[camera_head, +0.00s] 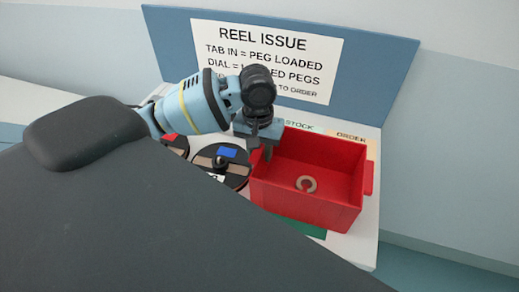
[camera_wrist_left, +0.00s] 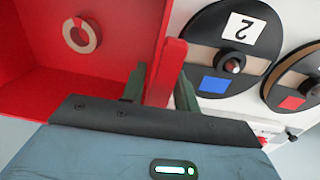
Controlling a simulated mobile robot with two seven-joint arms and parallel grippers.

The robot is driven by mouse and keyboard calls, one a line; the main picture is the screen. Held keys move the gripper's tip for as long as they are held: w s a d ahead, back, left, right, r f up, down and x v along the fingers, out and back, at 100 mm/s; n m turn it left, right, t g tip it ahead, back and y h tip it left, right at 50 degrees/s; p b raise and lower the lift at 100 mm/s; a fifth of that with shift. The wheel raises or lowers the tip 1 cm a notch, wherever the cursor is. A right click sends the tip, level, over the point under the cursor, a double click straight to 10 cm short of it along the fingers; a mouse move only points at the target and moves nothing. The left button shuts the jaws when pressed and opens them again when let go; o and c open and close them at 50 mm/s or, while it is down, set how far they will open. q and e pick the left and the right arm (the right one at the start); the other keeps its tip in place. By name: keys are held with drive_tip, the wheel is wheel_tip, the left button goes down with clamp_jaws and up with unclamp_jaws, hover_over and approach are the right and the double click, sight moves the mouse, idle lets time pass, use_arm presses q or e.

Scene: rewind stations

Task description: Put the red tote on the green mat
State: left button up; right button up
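The red tote (camera_head: 305,209) is upright at the right end of the white table in the head view, with a tan open ring (camera_head: 306,184) lying in it. A strip of the green mat (camera_head: 312,230) shows along the tote's front lower edge; the tote hides the rest. I cannot tell whether the tote rests on the mat or hangs just above it. My left gripper (camera_head: 262,150) is at the tote's left side. In the left wrist view its fingers (camera_wrist_left: 160,88) are close on both faces of a red upright part of the tote (camera_wrist_left: 168,62). My right gripper is not in view.
Two dark reels, one with a blue tab (camera_head: 227,152) and one with a red tab (camera_head: 169,137), lie left of the tote. A blue board with a white sign (camera_head: 268,58) stands behind. The table's right edge is close to the tote.

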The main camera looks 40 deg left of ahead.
use_arm(q)
drive_tip(key=shift+o, duration=1.1)
drive_tip(key=shift+r, duration=0.1)
wheel_tip(320, 180, up, 12)
drive_tip(key=shift+a, duration=0.15)
